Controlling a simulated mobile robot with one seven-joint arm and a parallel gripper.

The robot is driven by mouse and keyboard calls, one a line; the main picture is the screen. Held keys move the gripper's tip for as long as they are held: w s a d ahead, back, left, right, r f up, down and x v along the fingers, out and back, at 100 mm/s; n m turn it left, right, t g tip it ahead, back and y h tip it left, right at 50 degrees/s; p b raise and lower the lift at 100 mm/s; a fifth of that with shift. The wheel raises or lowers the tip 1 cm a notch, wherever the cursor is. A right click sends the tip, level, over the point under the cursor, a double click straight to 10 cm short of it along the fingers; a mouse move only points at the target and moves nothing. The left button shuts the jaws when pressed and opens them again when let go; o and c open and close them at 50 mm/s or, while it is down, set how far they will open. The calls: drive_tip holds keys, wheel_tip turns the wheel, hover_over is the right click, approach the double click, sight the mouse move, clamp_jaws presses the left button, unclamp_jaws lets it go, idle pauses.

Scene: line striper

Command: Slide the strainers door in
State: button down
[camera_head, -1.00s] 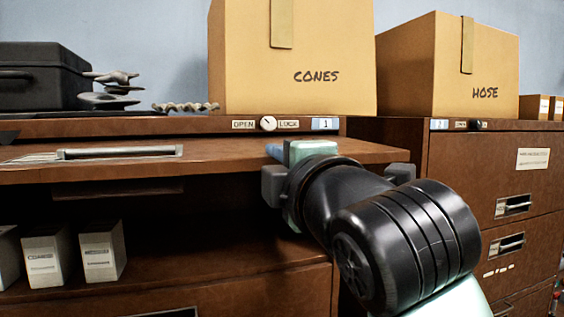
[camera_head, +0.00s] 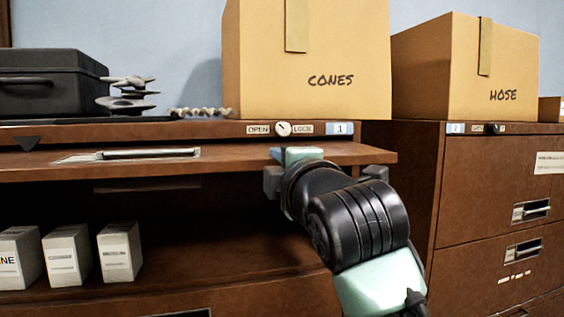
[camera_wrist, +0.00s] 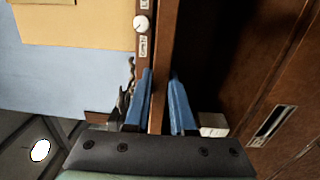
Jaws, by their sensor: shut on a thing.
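The door (camera_head: 235,163) is a brown wooden panel lying flat under the top of the left cabinet. It sticks out a short way in front and has a long metal handle plate (camera_head: 150,153) on its upper face. My gripper (camera_head: 298,155) is shut on the door's front edge, right of the handle. In the wrist view, the blue fingers of my gripper (camera_wrist: 161,80) lie on both faces of the door (camera_wrist: 161,50), which shows as a narrow strip. The door's inner part is hidden inside the cabinet.
Several white boxes (camera_head: 66,256) stand in the open compartment below. A lock dial (camera_head: 283,129) sits on the cabinet's top rail. A black case (camera_head: 52,84) and the CONES box (camera_head: 320,65) stand on top. A second cabinet (camera_head: 495,195) stands at the right.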

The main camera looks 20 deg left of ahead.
drive_tip(key=shift+w+a, duration=0.1)
drive_tip(key=shift+w, duration=0.05)
drive_tip(key=shift+w+a+r+p, duration=0.15)
drive_tip(key=shift+w+a+p, duration=0.15)
drive_tip(key=shift+w, duration=0.1)
drive_tip(key=shift+p+x, duration=0.95)
drive_tip(key=shift+x, duration=1.55)
drive_tip(key=shift+d, duration=0.15)
drive_tip(key=c, duration=0.8)
unclamp_jaws()
drive_tip(key=shift+o, duration=0.6)
drive_tip(key=shift+w+f, duration=0.1)
drive_tip(key=shift+f, duration=0.15)
